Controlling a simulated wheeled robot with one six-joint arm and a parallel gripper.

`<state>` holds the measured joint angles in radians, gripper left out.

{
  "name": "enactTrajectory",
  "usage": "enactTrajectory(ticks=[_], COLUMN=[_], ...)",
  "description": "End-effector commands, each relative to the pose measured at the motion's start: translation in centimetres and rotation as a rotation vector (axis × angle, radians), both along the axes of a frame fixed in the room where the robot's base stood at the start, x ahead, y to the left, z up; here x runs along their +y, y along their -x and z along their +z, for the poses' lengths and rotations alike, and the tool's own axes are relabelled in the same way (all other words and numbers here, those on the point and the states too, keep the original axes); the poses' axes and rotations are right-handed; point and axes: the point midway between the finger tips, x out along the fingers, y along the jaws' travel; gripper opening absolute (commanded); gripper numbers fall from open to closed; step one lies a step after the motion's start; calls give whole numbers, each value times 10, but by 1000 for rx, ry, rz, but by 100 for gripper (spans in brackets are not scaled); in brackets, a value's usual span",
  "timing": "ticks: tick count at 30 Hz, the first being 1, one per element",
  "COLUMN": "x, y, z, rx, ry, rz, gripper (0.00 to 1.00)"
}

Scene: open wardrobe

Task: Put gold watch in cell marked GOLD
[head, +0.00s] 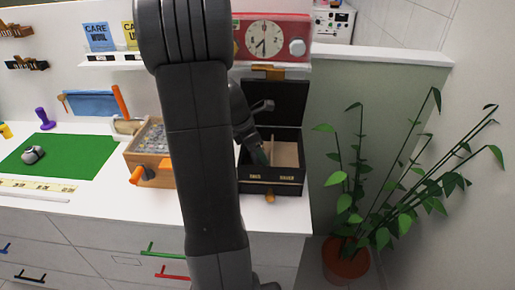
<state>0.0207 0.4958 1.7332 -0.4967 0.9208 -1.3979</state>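A black box (302,178) with its lid (285,97) raised stands on the white top, right of my arm. A divider splits its inside into a left and a right cell. Small pale labels sit on its front; the left one looks like GOLD, the right one like SILVER, but both are tiny. My gripper (262,154) reaches down into the left cell, partly hidden behind my arm. I cannot tell whether its fingers are open or shut. I cannot make out a gold watch; anything at the fingertips is too dark and small to tell.
A wooden box of grey bits (148,165) with an orange handle stands left of my arm. A green mat (80,157) holds a small silver-grey object (33,154). A red clock unit (271,38) is behind the black box. A potted plant (345,262) stands right.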

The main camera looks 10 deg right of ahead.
Motion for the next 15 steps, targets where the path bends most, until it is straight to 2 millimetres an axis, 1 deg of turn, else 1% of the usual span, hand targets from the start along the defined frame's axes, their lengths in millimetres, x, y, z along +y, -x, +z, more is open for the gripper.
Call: enactTrajectory(ticks=[5,8,15], x=[3,9,30], y=[0,0,2], z=[11,27,76], rx=[-4,-5,-6], ry=[0,0,0], rz=[1,1,2], gripper=[77,77,77])
